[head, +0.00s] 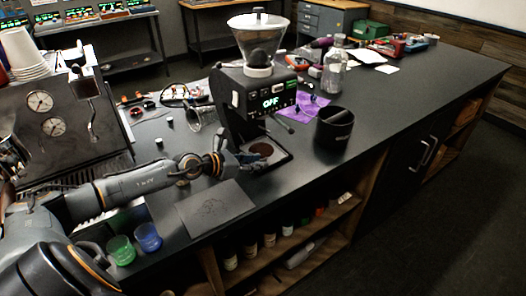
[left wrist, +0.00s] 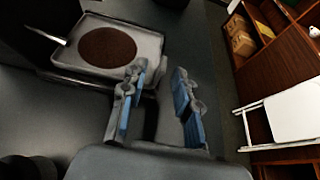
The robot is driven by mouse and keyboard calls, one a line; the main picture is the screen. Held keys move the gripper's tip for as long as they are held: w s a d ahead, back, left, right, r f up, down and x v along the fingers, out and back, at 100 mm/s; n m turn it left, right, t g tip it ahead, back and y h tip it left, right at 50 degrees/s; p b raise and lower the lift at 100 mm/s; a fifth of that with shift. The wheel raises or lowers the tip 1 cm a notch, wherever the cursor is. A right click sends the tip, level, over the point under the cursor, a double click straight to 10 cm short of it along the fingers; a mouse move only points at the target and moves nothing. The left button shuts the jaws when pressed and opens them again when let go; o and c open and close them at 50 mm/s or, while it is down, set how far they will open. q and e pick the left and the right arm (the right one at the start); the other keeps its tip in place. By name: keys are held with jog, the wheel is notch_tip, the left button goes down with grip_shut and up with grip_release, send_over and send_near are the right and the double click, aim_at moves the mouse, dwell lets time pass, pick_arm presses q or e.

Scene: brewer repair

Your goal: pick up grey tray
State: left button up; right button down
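The grey tray (head: 282,157) sits at the foot of the black coffee grinder (head: 243,105), with a round patch of brown grounds on it. In the left wrist view the tray (left wrist: 88,66) lies ahead and to the left, its near right corner partly hidden by one finger. My left gripper (head: 252,160) is at the tray's front left edge in the head view. In the left wrist view the left gripper (left wrist: 160,82) is open, with blue pads facing each other and nothing visible between them. I cannot tell whether a finger touches the tray. My right gripper is not in view.
A black bin (head: 334,131) stands right of the grinder, with a clear bottle (head: 334,70) behind it. A dark flat mat (head: 217,208) lies in front of my left arm. Green (head: 121,250) and blue (head: 148,237) cups stand near the counter's front edge.

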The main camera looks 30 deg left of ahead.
aim_at(265, 160)
pick_arm(q)
jog(key=x, duration=0.4)
jog(key=shift+p, duration=0.3)
grip_shut()
jog(key=shift+r, duration=0.15)
